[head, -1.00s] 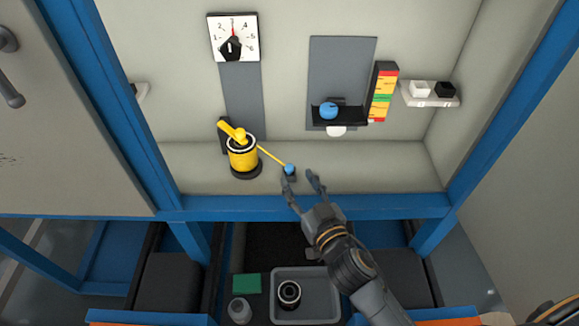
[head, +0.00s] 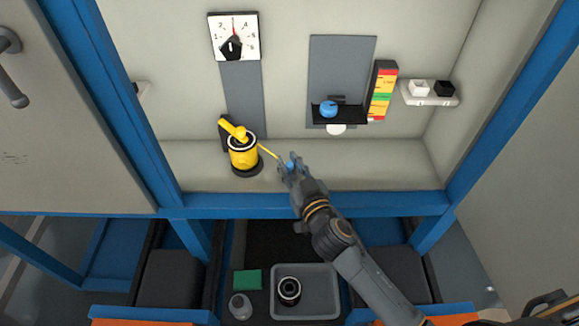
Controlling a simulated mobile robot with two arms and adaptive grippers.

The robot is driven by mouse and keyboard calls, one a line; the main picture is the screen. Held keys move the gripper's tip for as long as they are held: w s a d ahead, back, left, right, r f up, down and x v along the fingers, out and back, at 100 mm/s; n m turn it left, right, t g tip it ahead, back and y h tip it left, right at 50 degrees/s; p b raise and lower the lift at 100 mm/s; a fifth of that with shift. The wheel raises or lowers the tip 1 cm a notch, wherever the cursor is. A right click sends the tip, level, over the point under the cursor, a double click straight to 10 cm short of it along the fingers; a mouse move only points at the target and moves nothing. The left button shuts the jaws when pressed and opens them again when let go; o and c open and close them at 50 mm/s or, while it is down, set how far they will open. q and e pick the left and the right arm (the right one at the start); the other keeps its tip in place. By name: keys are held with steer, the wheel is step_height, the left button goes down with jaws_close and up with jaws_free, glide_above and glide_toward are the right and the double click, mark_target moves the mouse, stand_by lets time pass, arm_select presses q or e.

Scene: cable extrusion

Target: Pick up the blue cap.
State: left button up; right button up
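A small blue piece (head: 291,165) sits at the lower right end of a thin yellow strand, low in the bay. My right gripper (head: 287,160) is at this piece, with its fingers on either side of it and covering most of it. I cannot tell whether the fingers touch it. A larger round blue piece (head: 328,108) rests on the black shelf (head: 345,117) on the back wall, clear of the gripper. I cannot tell by sight which blue piece is the cap. My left gripper is not in view.
The yellow strand (head: 267,151) runs from a yellow cylinder (head: 243,157) on a black base. A dial (head: 233,37) and a coloured gauge (head: 382,92) are on the wall. Blue frame bars (head: 310,203) edge the bay. A grey tray (head: 322,291) lies below. The bay floor to the right is clear.

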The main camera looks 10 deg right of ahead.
mark_target(290, 164)
jaws_close()
steer(key=shift+r, duration=0.55)
step_height(290, 164, up, 2)
steer(key=shift+r+p, duration=0.2)
steer(key=shift+p, duration=0.2)
steer(key=s+a+r, duration=0.2)
steer(key=s+r, duration=0.7)
steer(key=s, duration=0.4)
steer(key=shift+s+a+r, duration=0.25)
steer(key=shift+s+r, duration=0.05)
steer(key=shift+s, duration=0.1)
steer(key=shift+f, duration=0.1)
